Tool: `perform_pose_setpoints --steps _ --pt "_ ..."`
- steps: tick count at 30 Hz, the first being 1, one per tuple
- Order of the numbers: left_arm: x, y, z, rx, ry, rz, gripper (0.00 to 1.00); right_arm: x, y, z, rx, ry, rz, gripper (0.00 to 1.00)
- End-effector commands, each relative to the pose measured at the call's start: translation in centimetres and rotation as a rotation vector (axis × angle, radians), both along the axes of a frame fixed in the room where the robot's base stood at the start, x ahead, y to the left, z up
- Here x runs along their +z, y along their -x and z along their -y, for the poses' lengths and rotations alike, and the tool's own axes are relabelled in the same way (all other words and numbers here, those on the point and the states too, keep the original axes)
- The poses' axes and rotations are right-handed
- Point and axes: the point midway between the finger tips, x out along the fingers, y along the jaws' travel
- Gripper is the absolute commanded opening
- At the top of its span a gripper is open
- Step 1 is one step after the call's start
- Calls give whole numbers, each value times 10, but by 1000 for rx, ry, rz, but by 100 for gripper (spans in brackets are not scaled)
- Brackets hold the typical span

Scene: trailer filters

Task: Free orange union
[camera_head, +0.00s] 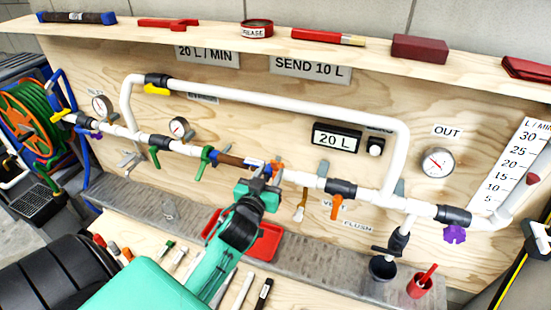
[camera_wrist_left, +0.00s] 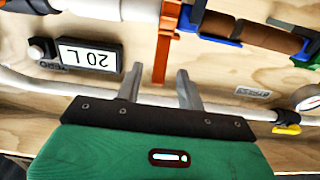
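The orange union (camera_head: 275,169) sits on the white pipe line, just right of the brown filter (camera_head: 238,161) with its blue end. My left gripper partly hides it in the head view. In the left wrist view the union (camera_wrist_left: 168,18) shows with a long orange handle standing out from it. My left gripper (camera_head: 262,178) is at the union, and its two grey fingers (camera_wrist_left: 157,88) are apart. The orange handle shows between the fingers; I see no contact. The brown filter (camera_wrist_left: 222,25) lies beside it. My right gripper is not in view.
A green valve (camera_head: 207,157) is left of the filter, and an orange valve handle (camera_head: 336,207) hangs to the right. A red tray (camera_head: 262,243) lies below on the bench. The 20 L display (camera_head: 336,138) is on the board. Tools line the top shelf (camera_head: 215,38).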

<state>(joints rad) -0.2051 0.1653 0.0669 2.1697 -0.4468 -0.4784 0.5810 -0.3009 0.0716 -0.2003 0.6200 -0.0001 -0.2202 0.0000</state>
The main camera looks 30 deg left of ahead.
Motion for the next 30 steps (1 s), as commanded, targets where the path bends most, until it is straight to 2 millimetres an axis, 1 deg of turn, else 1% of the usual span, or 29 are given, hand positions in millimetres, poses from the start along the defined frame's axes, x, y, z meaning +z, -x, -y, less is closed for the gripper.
perform_pose_setpoints --steps 1,3,9,13,20,21,23,24,27,30 --pt "4 -10 -2 0 -1 0 38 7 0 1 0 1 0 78" --pt "3 -20 -5 0 -1 -1 38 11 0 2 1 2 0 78" --pt "1 -40 -10 0 -1 0 38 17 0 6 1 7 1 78" --pt "0 -45 -11 0 -1 -1 38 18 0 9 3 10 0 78" --pt "-1 -45 -11 0 0 -1 38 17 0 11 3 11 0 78" --pt "-1 -45 -11 0 0 -1 36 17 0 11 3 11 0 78" --pt "-1 -45 -11 0 0 -1 24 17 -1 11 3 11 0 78" --pt "-1 -45 -11 0 0 -1 17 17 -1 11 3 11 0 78" --pt "-1 -45 -11 0 0 -1 0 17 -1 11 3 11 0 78" --pt "-1 -45 -11 0 0 -1 0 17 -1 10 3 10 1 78"
